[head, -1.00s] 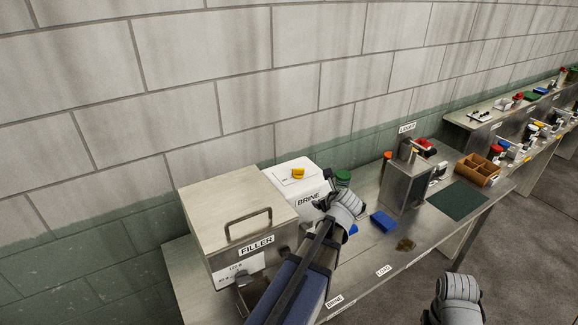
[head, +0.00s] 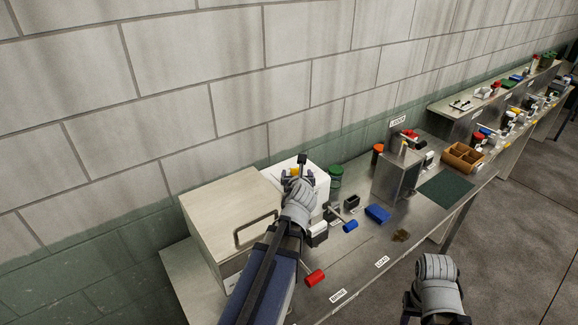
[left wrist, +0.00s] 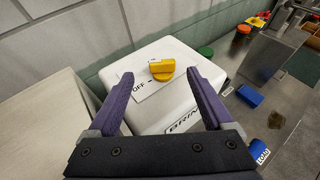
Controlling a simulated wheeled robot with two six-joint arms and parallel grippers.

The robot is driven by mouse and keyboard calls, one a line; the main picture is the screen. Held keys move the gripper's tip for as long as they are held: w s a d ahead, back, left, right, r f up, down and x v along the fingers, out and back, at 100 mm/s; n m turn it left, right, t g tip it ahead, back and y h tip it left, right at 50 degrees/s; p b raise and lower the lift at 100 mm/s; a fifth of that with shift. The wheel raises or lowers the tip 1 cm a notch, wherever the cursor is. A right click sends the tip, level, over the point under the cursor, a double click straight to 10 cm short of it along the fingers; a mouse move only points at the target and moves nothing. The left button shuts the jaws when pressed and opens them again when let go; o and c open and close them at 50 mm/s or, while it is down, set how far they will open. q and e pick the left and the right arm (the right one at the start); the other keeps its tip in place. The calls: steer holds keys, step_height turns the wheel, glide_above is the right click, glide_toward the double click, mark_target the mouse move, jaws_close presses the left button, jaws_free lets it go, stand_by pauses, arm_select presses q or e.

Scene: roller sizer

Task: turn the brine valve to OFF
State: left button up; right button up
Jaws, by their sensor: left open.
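The brine box (left wrist: 180,112) is white, with a BRINE label on its front. On its top sits the yellow brine valve knob (left wrist: 162,70), with a white plate reading OFF at its left. In the left wrist view, my left gripper (left wrist: 159,76) is open, its two purple fingers on either side of the knob and apart from it. In the head view, my left gripper (head: 305,168) is over the box and hides most of its top; a bit of the yellow knob (head: 294,173) shows. My right arm's grey wrist is at the lower right; its fingers do not show.
A green-lidded jar (head: 335,176), a blue block (head: 377,214) and a red-ended handle (head: 314,278) are nearby. The wall is behind.

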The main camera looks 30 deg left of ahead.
mark_target(297, 168)
arm_select(q)
steer(key=shift+w+f, duration=0.2)
steer(key=shift+w, duration=0.25)
steer(key=b+x, duration=0.3)
steer(key=x, duration=0.3)
steer(key=shift+w+a+f, duration=0.15)
steer(key=shift+w+a, duration=0.05)
steer(key=shift+w, duration=0.1)
steer(key=shift+w+a, duration=0.1)
steer(key=shift+a, duration=0.05)
jaws_close()
